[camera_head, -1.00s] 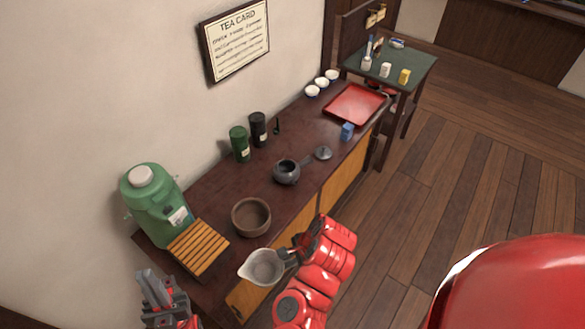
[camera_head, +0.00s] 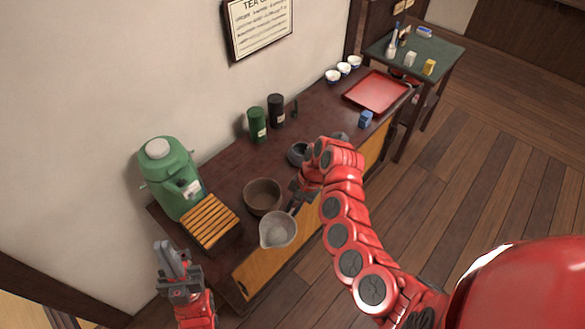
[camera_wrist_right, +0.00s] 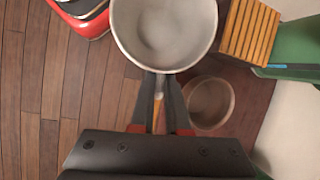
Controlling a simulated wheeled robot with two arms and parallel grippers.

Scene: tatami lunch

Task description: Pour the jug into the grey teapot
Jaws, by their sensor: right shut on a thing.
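The jug (camera_head: 278,230), a pale grey pouring bowl with a spout and a side handle, is held in the air at the counter's front edge. My right gripper (camera_head: 298,196) is shut on its handle. In the right wrist view the jug (camera_wrist_right: 165,30) is seen from above, roughly level; I cannot tell what it holds. The grey teapot (camera_head: 296,153) stands on the counter, beyond the jug and partly hidden by my right arm. My left gripper (camera_head: 174,262) is empty and looks open, left of the counter's near end.
A brown bowl (camera_head: 262,194) stands between jug and wall, beside a slatted wooden stand (camera_head: 210,222) and a green dispenser (camera_head: 170,178). Green (camera_head: 257,124) and black (camera_head: 276,110) canisters stand behind the teapot. A blue block (camera_head: 366,119) and red tray (camera_head: 377,92) lie farther right.

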